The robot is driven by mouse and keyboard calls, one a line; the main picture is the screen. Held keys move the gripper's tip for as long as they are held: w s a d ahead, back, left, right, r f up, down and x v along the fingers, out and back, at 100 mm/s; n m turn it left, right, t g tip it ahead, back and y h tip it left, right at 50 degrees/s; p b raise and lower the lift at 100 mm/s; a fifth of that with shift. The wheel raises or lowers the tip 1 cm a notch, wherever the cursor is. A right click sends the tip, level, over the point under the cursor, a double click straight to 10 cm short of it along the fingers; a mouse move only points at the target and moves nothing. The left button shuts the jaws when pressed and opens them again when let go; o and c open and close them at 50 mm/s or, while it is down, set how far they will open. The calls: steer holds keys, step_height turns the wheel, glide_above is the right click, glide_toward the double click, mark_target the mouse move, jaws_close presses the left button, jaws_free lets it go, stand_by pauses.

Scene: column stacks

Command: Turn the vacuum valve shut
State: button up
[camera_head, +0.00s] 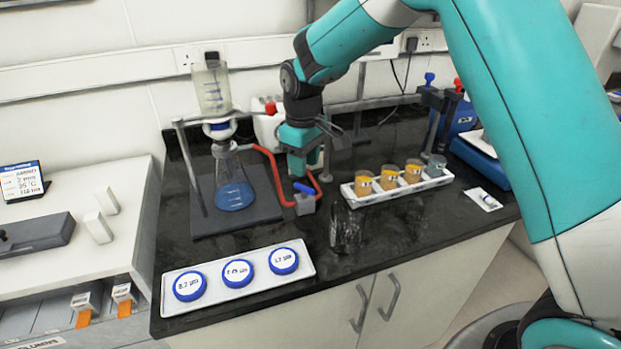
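The vacuum valve is a small grey block (305,205) with a blue handle (303,187) on top, on the black bench. Red tubing (280,183) runs to it from the filter flask (234,190), which holds blue liquid. My gripper (299,168) points down just above and behind the blue handle, seemingly apart from it.
A clear glass beaker (346,228) stands right of the valve. A white rack (362,198) holds amber-filled cups. A white tray (210,305) with three blue-lidded dishes lies at the front. A stand (187,165) holds the funnel (212,90).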

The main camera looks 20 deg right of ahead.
mark_target(304, 187)
step_height(304, 187, down, 6)
steer(key=shift+r+p, duration=0.1)
steer(key=shift+p, duration=0.25)
